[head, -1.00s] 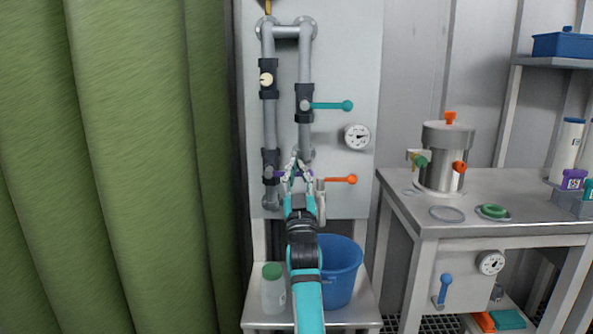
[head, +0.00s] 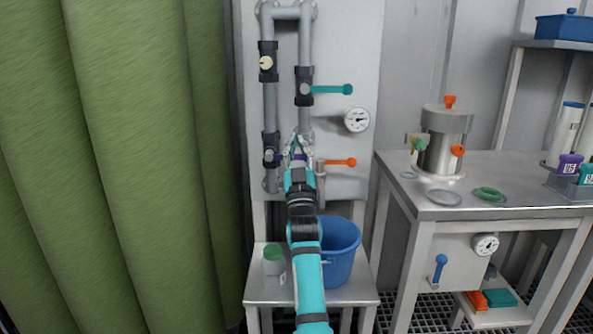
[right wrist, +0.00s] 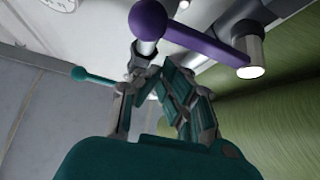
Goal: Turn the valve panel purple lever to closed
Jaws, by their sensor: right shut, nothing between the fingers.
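The purple lever (head: 279,157) is at the lower left of the valve panel, partly hidden behind my right gripper (head: 297,143). It points sideways, roughly level, across the front of its dark valve body (head: 270,149). In the right wrist view the purple lever (right wrist: 205,45) runs slantwise just beyond the fingertips, with a rounded purple knob at one end. My right gripper (right wrist: 148,62) is shut and empty, close to the lever. I cannot tell whether it touches it. My left gripper is not in view.
A teal lever (head: 330,89) is above and an orange lever (head: 340,162) is close to the right. A gauge (head: 357,120) sits between them. A blue bucket (head: 342,250) and green-lidded jar (head: 273,262) stand below. A green curtain (head: 110,160) hangs left.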

